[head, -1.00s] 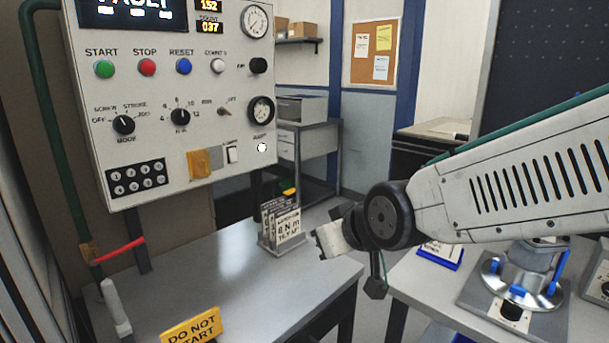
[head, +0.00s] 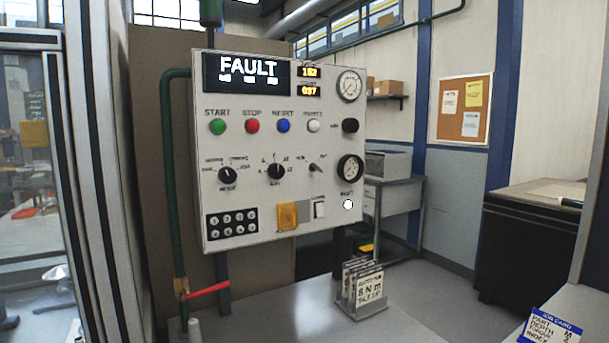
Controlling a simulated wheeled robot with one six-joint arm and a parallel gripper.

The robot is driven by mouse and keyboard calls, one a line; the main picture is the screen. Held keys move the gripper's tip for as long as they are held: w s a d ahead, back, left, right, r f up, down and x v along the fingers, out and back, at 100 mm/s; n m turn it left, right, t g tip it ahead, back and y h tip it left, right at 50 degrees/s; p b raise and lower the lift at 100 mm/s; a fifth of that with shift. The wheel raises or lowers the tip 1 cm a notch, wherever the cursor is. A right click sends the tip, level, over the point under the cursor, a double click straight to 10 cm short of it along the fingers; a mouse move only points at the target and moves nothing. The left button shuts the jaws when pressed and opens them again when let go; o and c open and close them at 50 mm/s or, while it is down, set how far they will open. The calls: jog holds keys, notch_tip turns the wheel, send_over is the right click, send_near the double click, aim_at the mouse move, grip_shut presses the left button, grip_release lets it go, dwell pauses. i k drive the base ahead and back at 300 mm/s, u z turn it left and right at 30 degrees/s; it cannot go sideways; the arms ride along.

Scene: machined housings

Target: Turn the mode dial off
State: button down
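The mode dial (head: 228,175) is a black round knob with a white pointer line, at the left of the control panel (head: 330,232). Small printed position labels stand around it, and its pointer appears to tilt up and to the left; the exact setting is too small to tell. A second black knob (head: 275,171) sits to its right. The display (head: 246,72) above reads FAULT. My gripper is not in view.
Push buttons, gauges, a yellow cover (head: 287,216) and a keypad (head: 231,223) share the panel. A green pipe (head: 172,180) with a red lever (head: 207,290) runs down its left. A card holder (head: 362,290) stands on the grey bench (head: 290,318) below.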

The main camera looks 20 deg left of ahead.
aim_at(226, 174)
jog(key=u, duration=1.3)
